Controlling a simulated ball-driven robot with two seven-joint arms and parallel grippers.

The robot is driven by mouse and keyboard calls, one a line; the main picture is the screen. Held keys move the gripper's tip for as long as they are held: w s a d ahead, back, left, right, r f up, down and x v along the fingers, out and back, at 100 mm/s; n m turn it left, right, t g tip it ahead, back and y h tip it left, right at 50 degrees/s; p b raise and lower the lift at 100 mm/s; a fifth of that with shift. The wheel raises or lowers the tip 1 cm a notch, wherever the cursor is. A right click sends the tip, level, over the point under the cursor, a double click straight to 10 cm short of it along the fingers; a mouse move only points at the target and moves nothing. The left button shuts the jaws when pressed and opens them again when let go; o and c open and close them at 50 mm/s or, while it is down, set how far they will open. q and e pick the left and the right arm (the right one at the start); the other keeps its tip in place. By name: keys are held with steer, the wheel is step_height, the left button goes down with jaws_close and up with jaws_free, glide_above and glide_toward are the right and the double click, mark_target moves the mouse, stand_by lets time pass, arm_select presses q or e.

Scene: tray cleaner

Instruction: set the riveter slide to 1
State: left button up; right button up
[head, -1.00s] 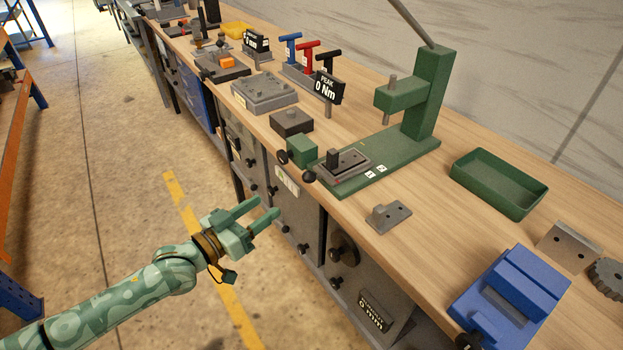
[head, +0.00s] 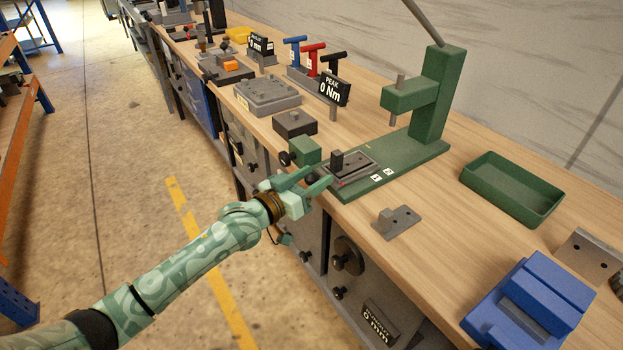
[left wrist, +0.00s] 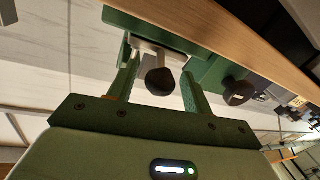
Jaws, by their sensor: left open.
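The green riveter (head: 428,110) stands on the bench, its base plate (head: 415,155) running toward the front edge. Its grey slide (head: 356,164) lies on the front of the base, with a dark upright block on it. Two white number labels (head: 382,175) sit beside the slide on the base. My left gripper (head: 319,178) is open at the bench's front edge, at the slide's front end. In the left wrist view the slide's round black knob (left wrist: 159,82) shows between the two open fingers.
A green block (head: 306,150) with its own black knob (left wrist: 238,90) stands close beside the slide. A small grey bracket (head: 397,221), a green tray (head: 512,188) and a blue fixture (head: 530,305) lie to the right. The floor left of the bench is free.

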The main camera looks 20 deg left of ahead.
mark_target(341, 166)
arm_select(q)
jaws_close()
steer(key=x, duration=0.2)
steer(key=d+b+x, duration=0.1)
steer(key=x, duration=0.2)
steer(key=b+x, duration=0.1)
steer(key=x, duration=0.2)
steer(key=shift+s+d+f, duration=0.15)
steer(key=shift+s+d, duration=0.1)
steer(key=shift+d, duration=0.05)
steer(key=shift+w+d, duration=0.2)
steer(key=shift+w, duration=0.1)
jaws_free()
steer(key=shift+s, duration=0.1)
